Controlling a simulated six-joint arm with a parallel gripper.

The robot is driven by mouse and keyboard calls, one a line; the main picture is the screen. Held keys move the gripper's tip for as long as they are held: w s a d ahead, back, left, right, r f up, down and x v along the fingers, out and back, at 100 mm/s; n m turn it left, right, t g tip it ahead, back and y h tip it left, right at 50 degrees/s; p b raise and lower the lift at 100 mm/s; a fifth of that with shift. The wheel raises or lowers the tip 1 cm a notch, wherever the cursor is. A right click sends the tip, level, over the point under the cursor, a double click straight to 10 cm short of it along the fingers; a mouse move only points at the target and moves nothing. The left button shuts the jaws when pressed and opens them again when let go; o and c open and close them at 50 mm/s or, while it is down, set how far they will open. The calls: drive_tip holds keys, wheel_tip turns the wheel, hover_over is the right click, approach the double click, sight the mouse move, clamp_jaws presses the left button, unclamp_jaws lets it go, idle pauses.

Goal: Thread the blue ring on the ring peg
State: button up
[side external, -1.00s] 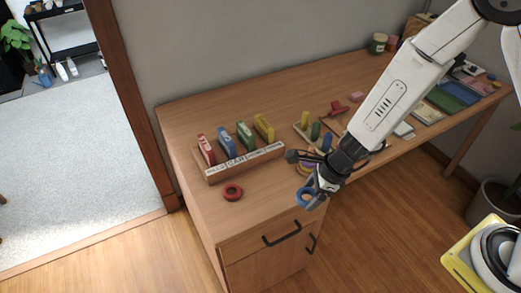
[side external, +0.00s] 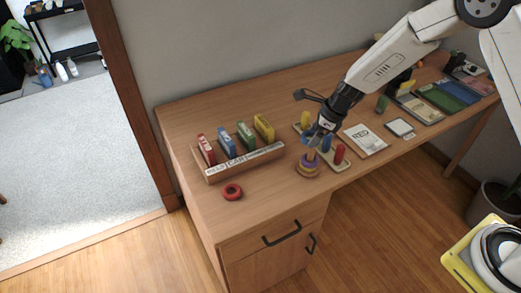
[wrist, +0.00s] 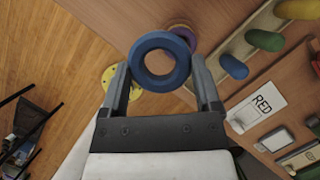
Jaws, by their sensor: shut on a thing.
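The blue ring (wrist: 137,62) is held between the two fingers of my gripper (wrist: 160,65) in the wrist view, its hole facing the camera. In the side view, my gripper (side external: 314,136) and the blue ring (side external: 307,141) are just above the ring peg (side external: 311,155). The peg stands near the desk's front edge with a purple ring (side external: 308,160) and yellow below it. In the wrist view, part of the purple ring (wrist: 184,35) shows behind the blue ring's upper right. The side view does not show clearly whether the ring's hole is over the peg tip.
A red ring (side external: 233,192) lies on the desk at the left. A wooden rack (side external: 245,160) with coloured blocks stands behind it. A board with coloured pegs (side external: 338,155) is close on the right, beside a card marked RED (side external: 363,140).

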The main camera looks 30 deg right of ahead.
sight(314, 151)
drive_tip(key=shift+w+d+r, duration=0.1)
drive_tip(key=shift+w+d, duration=0.3)
drive_tip(key=shift+d, duration=0.25)
drive_tip(key=shift+w+d, duration=0.35)
drive_tip(key=shift+d, duration=0.3)
drive_tip(key=shift+f, duration=0.3)
drive_tip(key=shift+f, duration=4.55)
drive_tip(key=shift+f, duration=0.2)
drive_tip(key=o, duration=1)
drive_tip(key=shift+r, duration=0.15)
